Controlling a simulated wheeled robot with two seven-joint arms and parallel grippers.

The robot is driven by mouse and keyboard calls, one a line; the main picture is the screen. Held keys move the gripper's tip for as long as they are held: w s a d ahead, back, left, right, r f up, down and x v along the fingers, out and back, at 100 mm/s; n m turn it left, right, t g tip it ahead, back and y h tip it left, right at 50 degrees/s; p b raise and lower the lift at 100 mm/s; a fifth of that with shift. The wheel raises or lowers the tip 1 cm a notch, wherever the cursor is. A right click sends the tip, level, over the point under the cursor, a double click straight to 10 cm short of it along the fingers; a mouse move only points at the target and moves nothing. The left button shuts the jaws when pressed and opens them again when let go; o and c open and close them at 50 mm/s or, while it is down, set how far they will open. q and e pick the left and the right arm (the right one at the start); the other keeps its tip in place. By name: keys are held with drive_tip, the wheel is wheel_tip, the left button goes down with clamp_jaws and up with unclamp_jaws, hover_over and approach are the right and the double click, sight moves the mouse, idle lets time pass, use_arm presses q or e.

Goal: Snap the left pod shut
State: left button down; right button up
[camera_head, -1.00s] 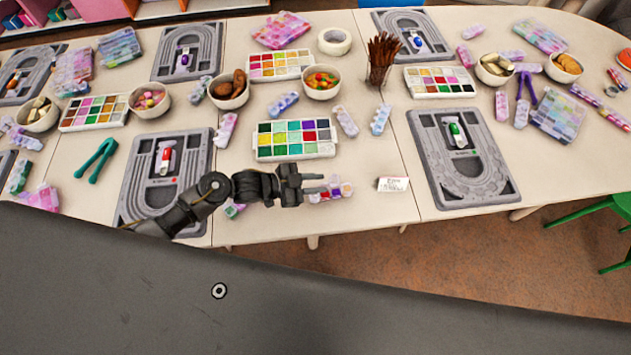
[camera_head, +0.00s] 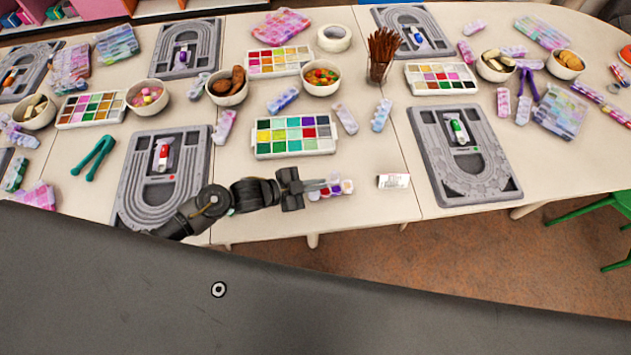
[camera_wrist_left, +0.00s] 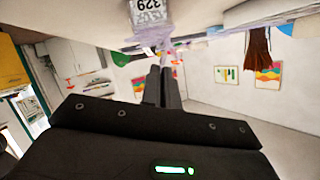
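A small pod (camera_head: 345,187) with colourful beads in its compartments lies near the front edge of the middle table in the head view. My left gripper (camera_head: 322,185) reaches in from the left, and its fingertips overlap the left end of the pod. The fingers are together in the left wrist view (camera_wrist_left: 161,85), with nothing seen between them. A purple translucent piece (camera_wrist_left: 155,40) shows just past their tips. I cannot tell whether the fingers touch the pod or how each lid stands. My right gripper is not in view.
A white printed card (camera_head: 393,181) lies right of the pod. A paint tray (camera_head: 294,153) lies behind it. Grey bead boards (camera_head: 194,157) and (camera_head: 492,187) lie at left and right. The table between pod and card is clear.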

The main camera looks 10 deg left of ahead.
use_arm(q)
drive_tip(key=shift+s+d+f+m+t+b, duration=0.15)
drive_tip(key=shift+s+f+m+t+b, duration=0.25)
drive_tip(key=shift+m+b, duration=0.35)
drive_tip(key=shift+s+d+f+m+t+b, duration=0.15)
drive_tip(key=shift+s+m+t+b, duration=0.2)
drive_tip(key=shift+m+t+b, duration=0.35)
drive_tip(key=c, duration=1.6)
unclamp_jaws()
drive_tip(key=shift+c, duration=0.2)
drive_tip(key=b+v, duration=0.2)
drive_tip(key=v, duration=0.8)
drive_tip(key=shift+s+a+r, duration=0.3)
